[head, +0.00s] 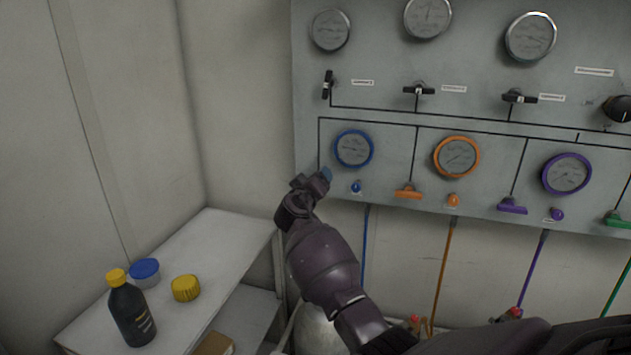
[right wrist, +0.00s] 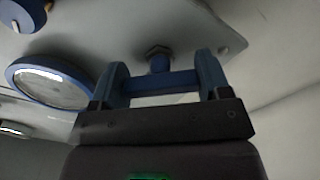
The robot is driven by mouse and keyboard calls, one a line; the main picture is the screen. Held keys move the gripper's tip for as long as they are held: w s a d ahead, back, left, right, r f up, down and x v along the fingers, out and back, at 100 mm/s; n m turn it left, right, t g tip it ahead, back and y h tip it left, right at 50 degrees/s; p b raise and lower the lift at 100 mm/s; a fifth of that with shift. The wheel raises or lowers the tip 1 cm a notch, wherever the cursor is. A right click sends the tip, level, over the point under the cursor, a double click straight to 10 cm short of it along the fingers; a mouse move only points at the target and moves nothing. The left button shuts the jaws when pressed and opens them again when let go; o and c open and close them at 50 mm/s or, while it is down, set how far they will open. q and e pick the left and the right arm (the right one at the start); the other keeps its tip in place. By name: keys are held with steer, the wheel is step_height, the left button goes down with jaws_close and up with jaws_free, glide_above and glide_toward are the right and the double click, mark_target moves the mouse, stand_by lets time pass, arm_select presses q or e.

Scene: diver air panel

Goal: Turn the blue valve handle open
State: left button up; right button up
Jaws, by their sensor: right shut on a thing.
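The blue valve handle (right wrist: 168,83) sits on a short stem with a hex nut at the grey panel. In the right wrist view its bar lies between the two fingers of my right gripper (right wrist: 163,85), which is shut on it. In the head view my right gripper (head: 318,181) is at the lower left of the panel, below the blue-ringed gauge (head: 353,149). There the gripper mostly hides the handle, and I cannot tell its exact angle. My left gripper is not in view.
The panel (head: 390,180) carries black valves, an orange handle (head: 408,192), a purple handle (head: 512,206) and a small blue knob (head: 356,187) close to my gripper. A white shelf (head: 210,240) at left holds a dark bottle (head: 132,315), a blue-lidded jar (head: 145,270) and a yellow cap (head: 185,288).

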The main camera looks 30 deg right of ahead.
steer(key=n+p, duration=0.1)
steer(key=n, duration=0.2)
steer(key=shift+r+n, duration=0.1)
steer(key=shift+n, duration=0.3)
steer(key=shift+n+p, duration=1)
steer(key=shift+n, duration=1)
steer(key=o, duration=0.9)
steer(key=shift+a, duration=0.1)
steer(key=v, duration=1)
steer(key=shift+s+a, duration=0.2)
steer(key=shift+s, duration=0.15)
